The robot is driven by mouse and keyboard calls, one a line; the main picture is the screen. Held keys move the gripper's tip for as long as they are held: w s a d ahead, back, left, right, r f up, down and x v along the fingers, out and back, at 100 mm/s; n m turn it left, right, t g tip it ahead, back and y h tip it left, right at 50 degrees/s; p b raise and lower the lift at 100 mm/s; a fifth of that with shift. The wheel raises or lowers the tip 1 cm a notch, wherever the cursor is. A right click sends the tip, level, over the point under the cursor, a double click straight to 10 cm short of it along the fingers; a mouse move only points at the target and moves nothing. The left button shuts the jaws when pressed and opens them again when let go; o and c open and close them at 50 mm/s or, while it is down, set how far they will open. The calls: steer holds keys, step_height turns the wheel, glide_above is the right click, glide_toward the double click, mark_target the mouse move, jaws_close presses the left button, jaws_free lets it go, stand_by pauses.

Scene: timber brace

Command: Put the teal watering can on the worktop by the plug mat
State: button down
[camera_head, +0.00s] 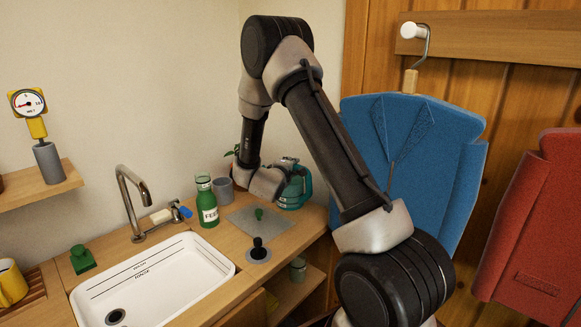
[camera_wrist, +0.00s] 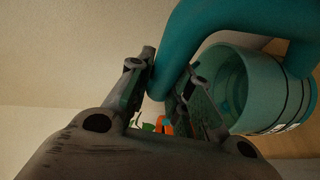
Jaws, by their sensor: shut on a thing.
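The teal watering can (camera_head: 294,194) is at the back right of the worktop, partly hidden by my arm. My gripper is shut on its thick teal handle, seen between the fingers in the wrist view (camera_wrist: 163,72). The can's open body (camera_wrist: 238,85) is to the right there. I cannot tell whether its base touches the worktop (camera_head: 222,262). A round grey mat with a black plug (camera_head: 258,248) lies at the front edge. A grey rectangular sheet (camera_head: 240,222) with a small green knobbed piece (camera_head: 259,213) lies behind it; I cannot tell which is the plug mat.
A green bottle (camera_head: 207,203) and a grey cup (camera_head: 223,188) stand left of the can. The white sink (camera_head: 150,280) and tap (camera_head: 130,200) are further left. A blue coat (camera_head: 420,160) hangs at the right. A jar (camera_head: 298,268) stands on a shelf below.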

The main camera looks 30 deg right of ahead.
steer(key=c, duration=1.3)
jaws_free()
steer(key=shift+s+a+r, duration=0.1)
steer(key=shift+a, duration=0.05)
steer(key=v, duration=1.1)
steer(key=s+a+r+m+y, duration=0.3)
steer(key=s+a+r+y, duration=0.2)
steer(key=a+r+y, duration=0.5)
steer(key=s+d+r+m+g, duration=0.1)
steer(key=s+d+g, duration=0.1)
steer(key=s, duration=0.7)
steer(key=s+d+r+m+g, duration=0.2)
steer(key=s+d+g, duration=0.1)
steer(key=s, duration=0.6)
steer(key=s+d+r+m+g+y, duration=0.1)
steer(key=s+d+r+m+g, duration=0.1)
steer(key=s, duration=0.7)
steer(key=shift+s+d+r, duration=0.2)
steer(key=shift+s+d, duration=0.1)
steer(key=shift+d, duration=0.1)
